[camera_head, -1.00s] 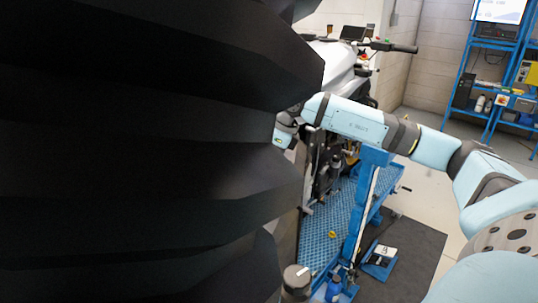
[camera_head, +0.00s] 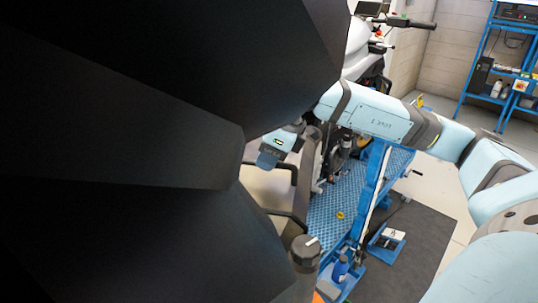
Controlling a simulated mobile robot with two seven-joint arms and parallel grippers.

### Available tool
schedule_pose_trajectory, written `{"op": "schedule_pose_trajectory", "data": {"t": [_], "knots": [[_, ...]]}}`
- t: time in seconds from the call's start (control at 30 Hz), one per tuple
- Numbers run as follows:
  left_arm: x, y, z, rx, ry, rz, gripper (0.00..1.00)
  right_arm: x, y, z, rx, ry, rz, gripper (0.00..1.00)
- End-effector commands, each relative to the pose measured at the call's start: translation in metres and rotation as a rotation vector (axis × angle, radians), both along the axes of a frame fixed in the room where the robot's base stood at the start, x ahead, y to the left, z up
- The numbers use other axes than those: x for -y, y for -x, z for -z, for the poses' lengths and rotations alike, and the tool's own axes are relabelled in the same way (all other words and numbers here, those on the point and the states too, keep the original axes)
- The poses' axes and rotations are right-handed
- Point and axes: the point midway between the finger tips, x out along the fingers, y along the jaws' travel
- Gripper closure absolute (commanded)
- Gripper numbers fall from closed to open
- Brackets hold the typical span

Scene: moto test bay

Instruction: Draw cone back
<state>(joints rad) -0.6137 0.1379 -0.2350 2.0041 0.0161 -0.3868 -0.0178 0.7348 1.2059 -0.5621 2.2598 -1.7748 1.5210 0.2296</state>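A large black faceted surface (camera_head: 120,150), which I take to be the cone, fills the left half of the head view very close to the camera. Its full outline runs out of the picture. My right arm comes in from the right, and its wrist and gripper end (camera_head: 272,157) are at the black surface's right edge. The fingertips are not clearly visible, so I cannot tell whether they are open or touch the cone. My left gripper is not in view.
A motorcycle (camera_head: 362,58) stands behind on a blue lift (camera_head: 335,212). Blue shelves (camera_head: 483,75) stand at the back right. The dark floor mat (camera_head: 425,250) has bare room.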

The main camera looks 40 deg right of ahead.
Motion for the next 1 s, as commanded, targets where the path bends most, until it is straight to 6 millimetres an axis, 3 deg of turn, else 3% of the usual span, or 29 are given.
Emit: {"op": "schedule_pose_trajectory", "data": {"t": [0.03, 0.1, 0.47, 0.63, 1.0], "knots": [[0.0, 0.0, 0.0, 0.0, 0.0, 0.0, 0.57, -0.003, 0.002, 0.002, -0.007, -0.004, -0.007, 0.74], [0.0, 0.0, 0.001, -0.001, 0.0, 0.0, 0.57, -0.003, 0.002, 0.002, -0.007, -0.003, -0.007, 0.58], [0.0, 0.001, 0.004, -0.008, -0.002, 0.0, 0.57, 0.0, 0.002, -0.003, -0.002, -0.001, -0.004, 0.58], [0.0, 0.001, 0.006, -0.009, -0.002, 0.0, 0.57, 0.005, 0.01, -0.027, 0.001, 0.0, -0.004, 0.58], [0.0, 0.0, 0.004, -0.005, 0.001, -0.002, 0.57, 0.021, 0.037, -0.102, -0.001, -0.002, -0.005, 0.58]]}}
